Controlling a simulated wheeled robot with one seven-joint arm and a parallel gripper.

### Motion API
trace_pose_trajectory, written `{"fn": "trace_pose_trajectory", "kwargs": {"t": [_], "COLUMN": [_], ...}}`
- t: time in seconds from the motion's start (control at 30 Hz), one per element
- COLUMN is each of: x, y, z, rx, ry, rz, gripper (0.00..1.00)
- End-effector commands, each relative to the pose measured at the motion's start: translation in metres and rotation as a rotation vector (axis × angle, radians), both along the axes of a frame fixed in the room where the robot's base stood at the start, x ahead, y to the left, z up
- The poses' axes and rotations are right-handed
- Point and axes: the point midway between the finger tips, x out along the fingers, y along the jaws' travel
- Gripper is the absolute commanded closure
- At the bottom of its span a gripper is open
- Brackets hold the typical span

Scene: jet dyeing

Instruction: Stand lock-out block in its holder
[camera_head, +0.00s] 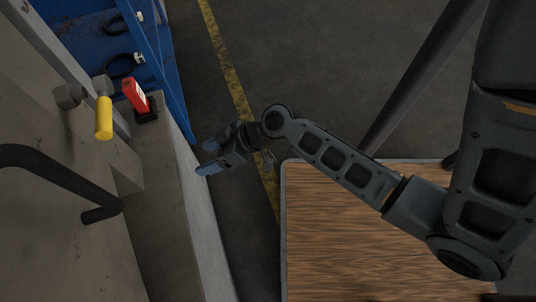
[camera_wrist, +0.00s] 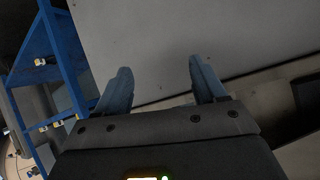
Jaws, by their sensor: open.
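The lock-out block (camera_head: 134,95) is red with a pale marking on its face. It stands tilted in a small black holder (camera_head: 147,111) on the grey machine ledge, at the upper left of the head view. My gripper (camera_head: 203,158) is right of and below the block in that view, beside the ledge and apart from the block. In the wrist view its two blue fingers (camera_wrist: 160,82) are spread with nothing between them, facing a plain grey panel. The block and holder do not show in the wrist view. How deep the block sits in the holder is hard to tell.
A yellow-handled valve lever (camera_head: 104,118) stands just left of the block. A dark curved pipe handle (camera_head: 60,172) is at the left. A blue frame (camera_head: 160,60) with black cables lies behind. A wooden tabletop (camera_head: 350,250) is below my arm. Floor beyond is clear.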

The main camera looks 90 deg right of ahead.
Motion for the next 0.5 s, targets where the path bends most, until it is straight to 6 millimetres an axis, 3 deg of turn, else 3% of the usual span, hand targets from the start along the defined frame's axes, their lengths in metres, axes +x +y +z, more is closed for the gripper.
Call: {"fn": "trace_pose_trajectory", "kwargs": {"t": [0.03, 0.13, 0.23, 0.37, 0.5], "x": [-0.019, -0.049, -0.076, -0.105, -0.125], "y": [0.018, 0.036, 0.051, 0.067, 0.086], "z": [-0.002, 0.005, 0.027, 0.073, 0.132], "rx": [-0.021, -0.082, -0.147, -0.215, -0.242], "ry": [0.042, 0.077, 0.061, -0.027, -0.163], "rz": [-0.021, -0.082, -0.12, -0.129, -0.089], "gripper": [0.3, 0.3, 0.3, 0.3, 0.3]}}
